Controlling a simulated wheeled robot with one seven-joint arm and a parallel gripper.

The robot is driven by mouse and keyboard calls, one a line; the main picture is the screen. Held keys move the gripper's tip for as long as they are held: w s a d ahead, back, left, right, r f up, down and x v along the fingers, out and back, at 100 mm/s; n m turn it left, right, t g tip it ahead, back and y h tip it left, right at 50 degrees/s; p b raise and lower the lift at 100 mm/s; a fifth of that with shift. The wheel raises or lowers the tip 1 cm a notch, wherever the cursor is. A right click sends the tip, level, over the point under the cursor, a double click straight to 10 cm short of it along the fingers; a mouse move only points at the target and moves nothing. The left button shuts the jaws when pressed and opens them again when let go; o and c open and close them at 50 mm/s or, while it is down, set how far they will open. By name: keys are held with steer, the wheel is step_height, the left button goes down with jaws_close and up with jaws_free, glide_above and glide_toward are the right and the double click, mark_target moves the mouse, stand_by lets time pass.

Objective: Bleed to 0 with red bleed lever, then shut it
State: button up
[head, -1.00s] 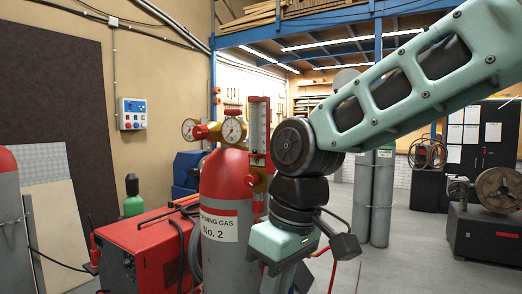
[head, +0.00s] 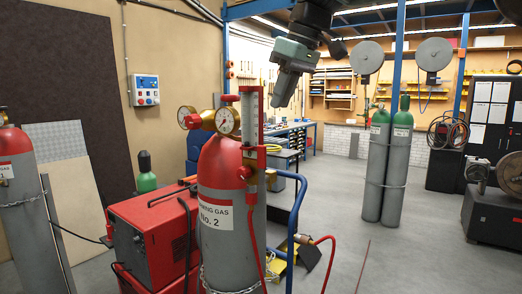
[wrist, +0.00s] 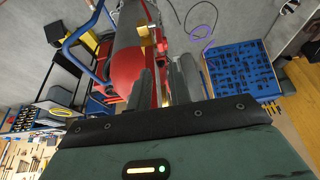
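A red-topped gas cylinder marked No. 2 (head: 225,185) stands upright in the head view. Its brass valve carries a front gauge (head: 228,120) and a side gauge (head: 188,118); the needle readings are too small to tell. A clear vertical flow tube (head: 251,118) rises beside them above a brass fitting (head: 271,176). A small red part (head: 246,172) at that fitting may be the bleed lever; I cannot be sure. My gripper (head: 283,92) hangs above and right of the valve, touching nothing. In the wrist view its two fingers (wrist: 164,80) stand apart, with the red cylinder shoulder (wrist: 130,70) beyond.
A red welding machine (head: 145,235) stands left of the cylinder, and a blue trolley handle (head: 298,210) right of it. A red hose (head: 327,250) loops near the floor. Two grey cylinders (head: 385,170) stand farther right. The floor between is mostly clear.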

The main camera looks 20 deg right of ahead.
mark_target(262, 166)
steer(key=p+x, duration=0.2)
steer(key=x, duration=1.2)
steer(key=shift+r+p, duration=0.1)
steer(key=shift+p, duration=0.25)
jaws_close()
